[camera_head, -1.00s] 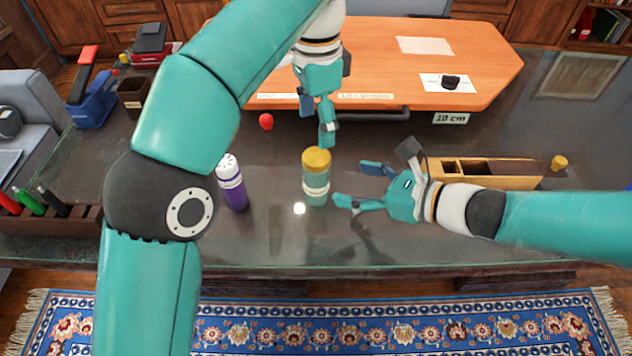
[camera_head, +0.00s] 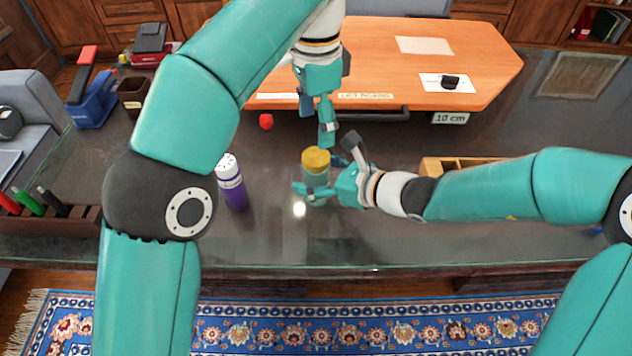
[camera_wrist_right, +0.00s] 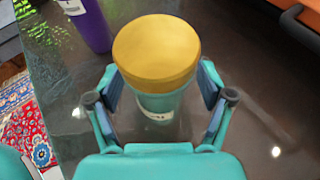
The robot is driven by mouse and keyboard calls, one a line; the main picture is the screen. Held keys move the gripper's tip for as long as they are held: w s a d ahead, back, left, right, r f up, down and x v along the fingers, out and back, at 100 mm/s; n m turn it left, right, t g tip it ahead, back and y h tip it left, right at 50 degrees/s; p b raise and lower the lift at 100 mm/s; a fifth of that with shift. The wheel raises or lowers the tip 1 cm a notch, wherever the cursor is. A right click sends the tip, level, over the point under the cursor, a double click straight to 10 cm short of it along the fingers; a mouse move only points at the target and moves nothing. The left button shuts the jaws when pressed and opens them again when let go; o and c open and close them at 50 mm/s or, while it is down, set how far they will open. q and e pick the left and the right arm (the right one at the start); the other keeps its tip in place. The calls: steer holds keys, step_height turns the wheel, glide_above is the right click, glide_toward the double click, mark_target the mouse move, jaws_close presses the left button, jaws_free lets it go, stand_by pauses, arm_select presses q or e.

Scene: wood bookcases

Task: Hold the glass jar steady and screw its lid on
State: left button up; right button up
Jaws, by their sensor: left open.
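The glass jar (camera_head: 316,177) stands upright on the dark glass desk, and its contents or wall look teal. The yellow lid (camera_head: 316,158) sits on top of it; how tightly it is seated cannot be told. My right gripper (camera_head: 318,175) is open around the jar, with one finger on each side. In the right wrist view the fingers flank the jar body (camera_wrist_right: 160,108) just below the lid (camera_wrist_right: 156,52), with small gaps visible. My left gripper (camera_head: 318,122) points down, open and empty, above and behind the lid.
A purple bottle with a white cap (camera_head: 232,182) stands left of the jar. A red ball-like object (camera_head: 266,121) lies behind it. A wooden tray (camera_head: 432,165) is partly hidden behind my right arm. The orange tabletop (camera_head: 480,60) is further back.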

jaws_close()
arm_select(q)
steer(key=shift+a+r+n, duration=0.15)
steer(key=shift+r+n, duration=0.1)
steer(key=shift+n, duration=0.45)
steer(key=n, duration=1.1)
steer(key=shift+n, duration=0.3)
steer(key=n, duration=0.6)
steer(key=shift+f, duration=0.15)
steer(key=n, duration=0.8)
steer(key=shift+f, duration=0.1)
